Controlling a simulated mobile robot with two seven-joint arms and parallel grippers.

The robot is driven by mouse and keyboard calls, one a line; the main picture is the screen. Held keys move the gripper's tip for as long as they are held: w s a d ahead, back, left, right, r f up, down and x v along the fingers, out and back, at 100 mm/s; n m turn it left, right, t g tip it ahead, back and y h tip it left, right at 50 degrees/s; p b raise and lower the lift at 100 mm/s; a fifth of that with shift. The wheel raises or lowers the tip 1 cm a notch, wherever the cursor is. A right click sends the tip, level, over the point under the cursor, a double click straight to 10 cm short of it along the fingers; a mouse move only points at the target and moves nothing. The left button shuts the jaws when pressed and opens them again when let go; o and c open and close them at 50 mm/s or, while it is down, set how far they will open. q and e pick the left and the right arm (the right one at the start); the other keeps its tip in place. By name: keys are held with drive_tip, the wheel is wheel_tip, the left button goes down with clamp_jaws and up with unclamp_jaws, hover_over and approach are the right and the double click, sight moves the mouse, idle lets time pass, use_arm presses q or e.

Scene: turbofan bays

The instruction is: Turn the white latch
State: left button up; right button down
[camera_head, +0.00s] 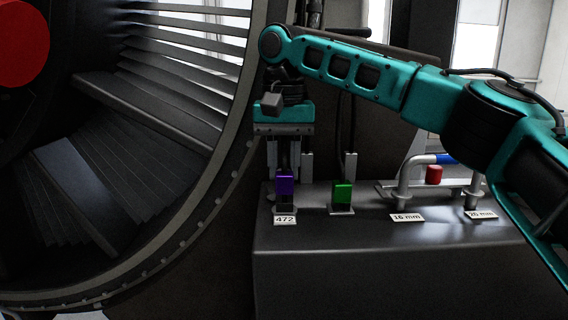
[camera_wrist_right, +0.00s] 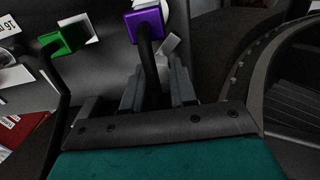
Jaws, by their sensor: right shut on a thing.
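My right gripper (camera_head: 285,165) points down over the bench. In the right wrist view its two fingers (camera_wrist_right: 156,85) stand on either side of the black lead of the purple plug (camera_wrist_right: 147,22), and they look shut on that plug. The purple plug (camera_head: 285,186) sits just below the fingers in the head view, above the label 472. A pale block (camera_wrist_right: 169,44) shows beside the purple plug in the wrist view. I cannot tell whether it is the white latch, and no other clear latch shows. My left gripper is not in view.
A green plug (camera_head: 342,192) with a black lead stands right of the purple one. A grey pipe (camera_head: 404,175) with a blue sleeve and a red block (camera_head: 434,174) are further right, near labels 16 mm and 26 mm. The large engine ring (camera_head: 236,150) curves close on the left.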

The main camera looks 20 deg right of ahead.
drive_tip(key=shift+n, duration=0.9)
drive_tip(key=c, duration=0.9)
unclamp_jaws()
wheel_tip(320, 180, up, 13)
